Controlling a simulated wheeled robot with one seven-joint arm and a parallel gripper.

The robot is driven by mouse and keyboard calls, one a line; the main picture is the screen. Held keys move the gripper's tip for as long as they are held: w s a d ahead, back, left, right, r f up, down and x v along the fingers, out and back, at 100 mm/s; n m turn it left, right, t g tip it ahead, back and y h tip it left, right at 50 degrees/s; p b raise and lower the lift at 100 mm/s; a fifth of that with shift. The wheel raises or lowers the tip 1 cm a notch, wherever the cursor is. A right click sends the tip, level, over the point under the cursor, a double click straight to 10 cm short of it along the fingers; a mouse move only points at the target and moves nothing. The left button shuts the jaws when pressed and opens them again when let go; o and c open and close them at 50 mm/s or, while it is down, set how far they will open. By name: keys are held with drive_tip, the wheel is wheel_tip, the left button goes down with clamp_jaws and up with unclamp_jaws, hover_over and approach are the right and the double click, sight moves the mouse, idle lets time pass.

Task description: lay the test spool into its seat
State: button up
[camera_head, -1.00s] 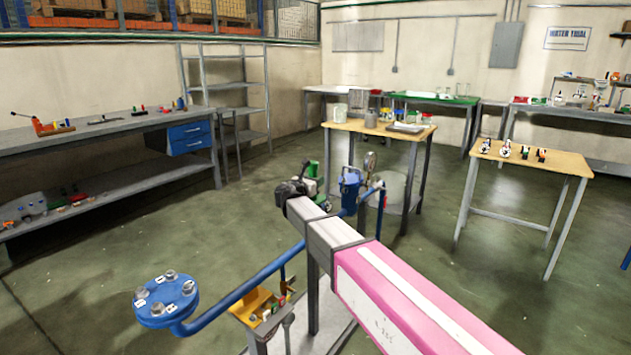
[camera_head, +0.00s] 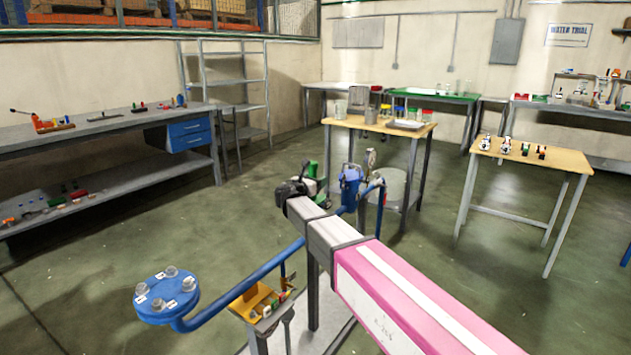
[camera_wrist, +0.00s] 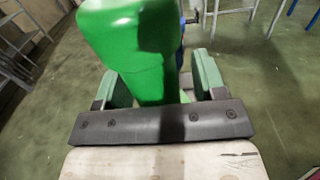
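My gripper (camera_wrist: 162,80) shows in the wrist view with its two green fingers spread apart. A large green block-like body (camera_wrist: 130,40) rises between them, close to the camera, with a visible gap on its right side. I cannot tell whether this body is the test spool or whether a finger touches it. In the head view a blue pipe (camera_head: 255,280) ends in a round bolted blue flange (camera_head: 167,295). A small green body (camera_head: 322,172) shows behind the far end of the pink beam-like body. I cannot make out the spool or its seat for certain.
The long pink body (camera_head: 400,300) fills the lower right of the head view. A yellow tray with small parts (camera_head: 262,302) stands beside the pipe. A wooden-topped table (camera_head: 350,124) holds containers. Another table (camera_head: 535,157) stands right, a long bench (camera_head: 80,136) left. Open floor lies between.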

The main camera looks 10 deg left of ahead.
drive_tip(key=shift+s, duration=0.1)
drive_tip(key=v, duration=1)
drive_tip(key=shift+s+a, duration=0.15)
drive_tip(key=shift+s, duration=0.1)
drive_tip(key=shift+s, duration=0.1)
